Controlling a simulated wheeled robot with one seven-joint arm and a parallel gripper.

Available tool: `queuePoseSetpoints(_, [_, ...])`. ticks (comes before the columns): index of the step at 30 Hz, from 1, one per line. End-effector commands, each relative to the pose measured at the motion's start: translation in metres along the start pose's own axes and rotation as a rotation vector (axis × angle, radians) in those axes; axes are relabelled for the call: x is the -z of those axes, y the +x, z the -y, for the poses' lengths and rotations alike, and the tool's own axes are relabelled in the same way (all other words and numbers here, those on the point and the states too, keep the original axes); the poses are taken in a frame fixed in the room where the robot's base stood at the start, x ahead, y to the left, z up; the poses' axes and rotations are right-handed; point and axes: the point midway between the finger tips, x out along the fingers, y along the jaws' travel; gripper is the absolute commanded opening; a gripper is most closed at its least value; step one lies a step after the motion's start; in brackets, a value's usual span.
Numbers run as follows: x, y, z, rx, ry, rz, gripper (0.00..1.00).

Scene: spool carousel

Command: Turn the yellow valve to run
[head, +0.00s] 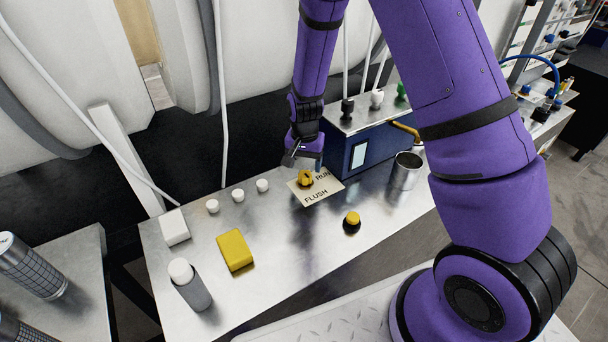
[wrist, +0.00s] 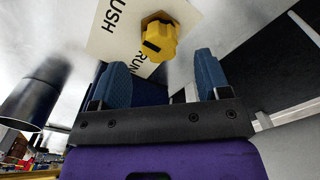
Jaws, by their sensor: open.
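The yellow valve (head: 305,178) sits on a pale label plate (head: 318,189) marked RUN and FLUSH on the metal bench. In the wrist view the yellow valve (wrist: 159,38) is a faceted knob just beyond the fingertips, with the plate (wrist: 105,42) behind it. Which word the knob points to is unclear. My gripper (head: 305,158) is above and just behind the valve in the head view. Its two blue fingers (wrist: 160,75) are apart with nothing between them, and the knob lies ahead of the gap, apparently untouched.
A dark blue box (head: 375,148) stands behind the plate, with a metal cup (head: 405,171) to the right. A yellow-topped button (head: 352,220) is in front. A yellow block (head: 235,250), a grey bottle (head: 190,285) and white knobs (head: 238,195) are left.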

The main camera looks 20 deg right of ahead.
Motion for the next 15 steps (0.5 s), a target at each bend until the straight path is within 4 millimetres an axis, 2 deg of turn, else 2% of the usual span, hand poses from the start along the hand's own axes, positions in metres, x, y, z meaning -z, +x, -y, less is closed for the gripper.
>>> queuePoseSetpoints(1, [0.0, 0.01, 0.0, -0.002, 0.0, 0.002, 0.7])
queuePoseSetpoints(6, [0.0, 0.032, 0.0, 0.0, 0.001, 0.001, 0.7])
queuePoseSetpoints(15, [0.0, 0.048, 0.0, 0.001, 0.0, 0.0, 0.7])
